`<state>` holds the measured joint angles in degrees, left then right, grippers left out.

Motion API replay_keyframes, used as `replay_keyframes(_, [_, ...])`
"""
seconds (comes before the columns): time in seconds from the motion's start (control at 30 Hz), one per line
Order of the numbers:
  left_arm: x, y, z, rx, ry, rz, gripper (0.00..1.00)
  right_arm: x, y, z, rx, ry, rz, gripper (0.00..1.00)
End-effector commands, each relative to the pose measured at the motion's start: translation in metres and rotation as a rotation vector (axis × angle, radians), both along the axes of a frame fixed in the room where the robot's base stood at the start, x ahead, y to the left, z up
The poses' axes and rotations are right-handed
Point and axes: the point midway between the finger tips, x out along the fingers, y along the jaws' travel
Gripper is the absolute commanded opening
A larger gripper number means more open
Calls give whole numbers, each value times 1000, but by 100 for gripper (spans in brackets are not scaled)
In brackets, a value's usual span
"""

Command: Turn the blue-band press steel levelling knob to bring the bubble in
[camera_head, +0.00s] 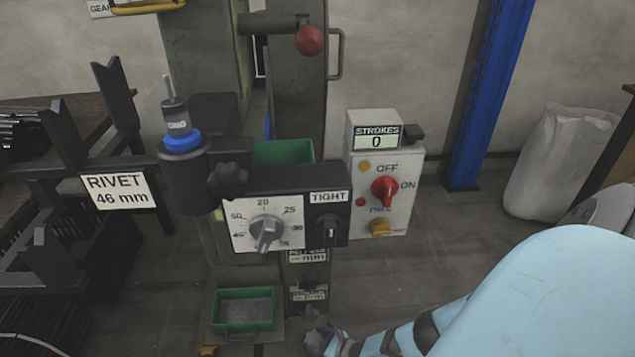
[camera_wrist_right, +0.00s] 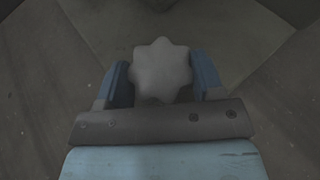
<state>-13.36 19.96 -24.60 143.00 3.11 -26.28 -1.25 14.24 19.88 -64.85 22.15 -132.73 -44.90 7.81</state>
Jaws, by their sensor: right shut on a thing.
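The steel levelling knob (camera_wrist_right: 161,70) is a grey, lobed, star-like knob in the right wrist view. My right gripper (camera_wrist_right: 161,82) has one blue finger on each side of it and is shut on it. In the head view my right gripper (camera_head: 319,339) is low at the bottom edge, beside the foot of the press (camera_head: 265,338); the knob is hard to make out there. A blue band (camera_head: 182,141) rings the dark cylinder at the upper left of the press. I cannot see the bubble in either view. My left gripper is not in view.
A dial panel (camera_head: 240,238), a strokes box (camera_head: 405,205) with a red switch, and a green tray (camera_head: 243,309) are on the press. A brass-coloured star-shaped piece (camera_head: 207,351) shows at the bottom edge.

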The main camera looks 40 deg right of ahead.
Motion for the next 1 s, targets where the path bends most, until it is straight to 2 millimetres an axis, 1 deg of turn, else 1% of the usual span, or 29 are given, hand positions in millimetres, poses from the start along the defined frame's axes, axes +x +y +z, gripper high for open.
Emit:
replay_keyframes(0.13, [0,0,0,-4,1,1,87,-1,2,0,3,-1,-55,38])
replay_keyframes(0.4, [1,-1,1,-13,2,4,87,-1,6,0,6,-1,-289,38])
replay_keyframes(0.5, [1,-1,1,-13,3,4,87,-1,5,0,3,0,-346,38])
replay_keyframes(0.63, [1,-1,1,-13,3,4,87,-1,5,-1,1,1,-374,38])
replay_keyframes(0.87, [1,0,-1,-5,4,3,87,-1,5,-1,0,1,-373,38])
replay_keyframes(0.9, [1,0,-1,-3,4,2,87,-1,5,-1,0,1,-373,66])
replay_keyframes(1.0, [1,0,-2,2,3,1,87,-1,5,-1,0,1,-373,87])
